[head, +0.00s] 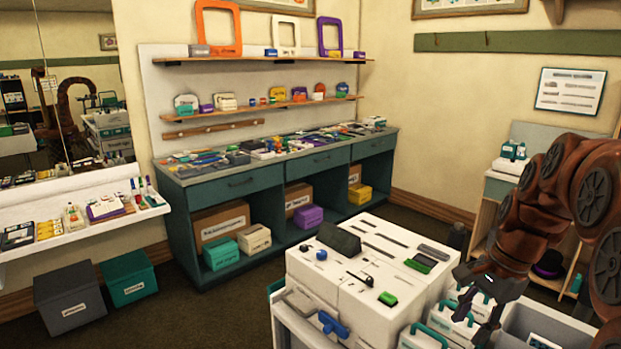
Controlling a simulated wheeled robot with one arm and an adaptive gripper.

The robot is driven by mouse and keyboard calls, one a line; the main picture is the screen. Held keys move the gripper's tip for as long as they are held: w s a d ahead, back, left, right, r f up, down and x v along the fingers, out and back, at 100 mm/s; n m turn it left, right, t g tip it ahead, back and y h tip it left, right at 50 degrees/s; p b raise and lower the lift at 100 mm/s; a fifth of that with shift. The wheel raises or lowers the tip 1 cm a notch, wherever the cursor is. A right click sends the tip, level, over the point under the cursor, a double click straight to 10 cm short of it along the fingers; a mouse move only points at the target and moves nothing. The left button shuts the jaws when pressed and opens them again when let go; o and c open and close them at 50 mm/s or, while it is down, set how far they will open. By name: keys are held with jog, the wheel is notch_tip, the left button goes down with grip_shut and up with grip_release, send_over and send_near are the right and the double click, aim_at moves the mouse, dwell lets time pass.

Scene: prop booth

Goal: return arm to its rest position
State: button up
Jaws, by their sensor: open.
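My gripper (473,289) is at the lower right in the head view, at the end of my reddish-brown arm. Its dark fingers are apart and point down and to the left, and I see nothing held between them. It is beside the right side of a white block-like unit (345,297), over several white cases with teal handles (455,328). I cannot tell whether the fingers touch a case. My arm is bent and fills the right edge of the view.
A teal counter (240,190) covered with small items stands along the back wall under two shelves. A white ledge (75,240) is at the left, above two lidded bins (127,277). A grey open bin (560,322) is below my arm. Dark floor (215,318) is clear at centre left.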

jog(key=s+a+f+n+h, duration=0.1)
jog(key=s+a+f+n, duration=0.1)
jog(key=s+a+n, duration=0.2)
jog(key=s+a+f+n+g+h, duration=0.1)
jog(key=s+a+f+n, duration=0.2)
jog(key=s, duration=0.7)
jog(key=s+a+f+n+g, duration=0.1)
jog(key=s+a+f+n, duration=0.2)
jog(key=s+a+n, duration=0.3)
jog(key=shift+s+a+f+n+h, duration=0.2)
jog(key=shift+s+n+h, duration=0.2)
jog(key=shift+s+n, duration=0.55)
jog(key=shift+d, duration=0.15)
